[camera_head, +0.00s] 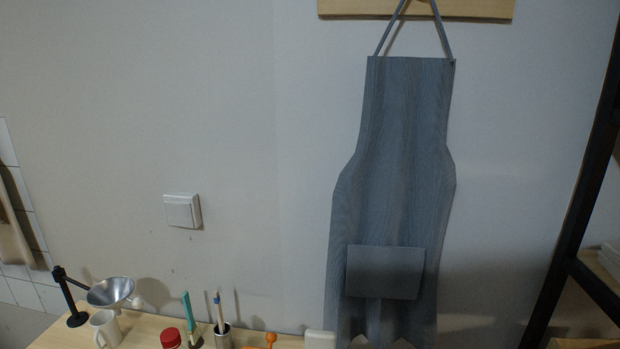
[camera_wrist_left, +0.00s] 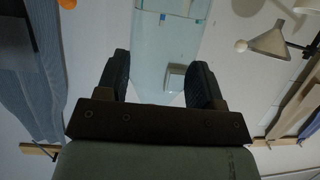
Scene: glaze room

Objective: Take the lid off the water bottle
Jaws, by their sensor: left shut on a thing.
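In the left wrist view, a see-through, pale blue thing (camera_wrist_left: 152,60) stands between the two fingers of my left gripper (camera_wrist_left: 159,82). It looks like the body of the water bottle. The gripper is shut on it, with one dark finger on each side. It runs out of the top of that view, and I cannot make out a lid on it. In the head view a red cap (camera_head: 170,336) shows at the bottom edge; what it sits on is mostly cut off. Neither gripper shows in the head view.
A pale wooden table (camera_head: 145,329) bears a white mug (camera_head: 106,329), a metal funnel (camera_head: 110,291) on a black stand, and a metal cup (camera_head: 221,337) with pencils. A grey apron (camera_head: 405,170) hangs on the wall. A dark shelf frame (camera_head: 575,180) stands at right.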

